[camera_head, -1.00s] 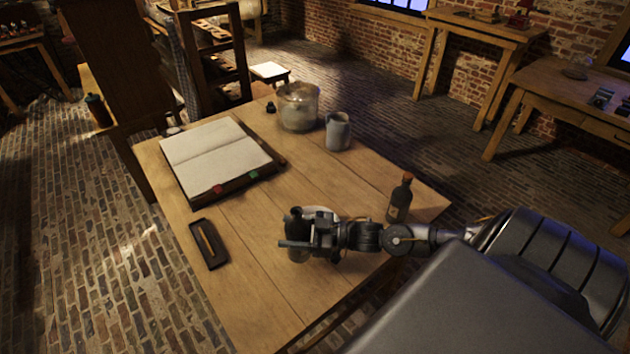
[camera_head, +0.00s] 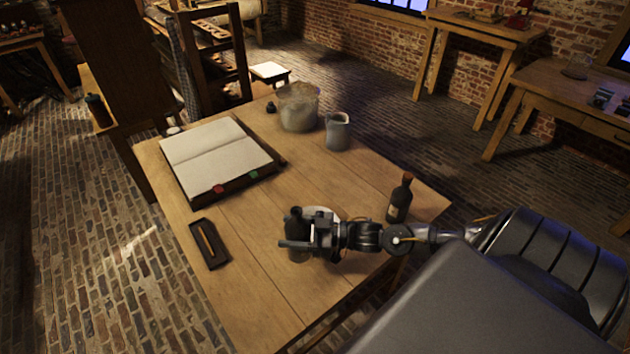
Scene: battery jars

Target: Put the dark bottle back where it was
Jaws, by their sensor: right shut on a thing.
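A dark bottle (camera_head: 398,203) with a reddish-brown top and a pale label stands upright near the right edge of the wooden table (camera_head: 260,290). My right gripper (camera_head: 297,243) is left of that bottle, over the front half of the table. It is shut on a dark grey cylindrical vessel (camera_head: 294,224), which looks upright. The jaws hide part of the vessel, and I cannot tell whether its base touches the table. My right forearm passes just in front of the bottle. My left gripper is not in view.
A pale dish (camera_head: 322,213) lies partly hidden behind my right gripper. A glass jar (camera_head: 298,108) and a grey jug (camera_head: 338,132) stand at the back. An open book (camera_head: 215,155) and a dark pen tray (camera_head: 209,244) lie on the left. The table's middle is clear.

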